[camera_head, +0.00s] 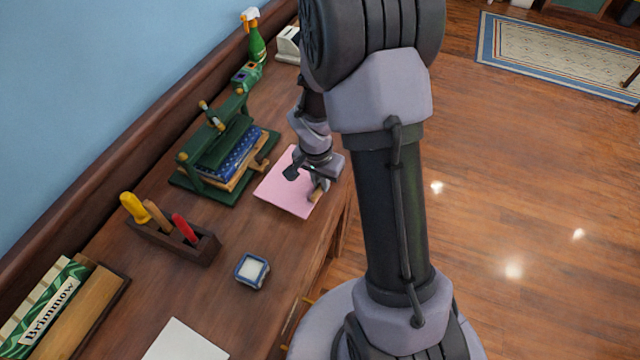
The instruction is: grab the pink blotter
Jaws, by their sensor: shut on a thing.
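The pink blotter (281,192) shows as a flat pink sheet on the wooden desk, near its right edge. My gripper (305,182) is over the blotter's right part, pointing down, and hides some of it. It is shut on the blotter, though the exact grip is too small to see. A small brown piece (317,193) shows at the fingers; I cannot tell whether it belongs to the blotter. I cannot tell whether the blotter is lifted off the desk.
A green press (188,180) with blue books stands left of the blotter. A wooden tool holder (172,243), a small blue-and-white dish (251,270) and white paper (186,342) are nearer. A green spray bottle (256,42) stands at the back. Bare desk lies below the blotter.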

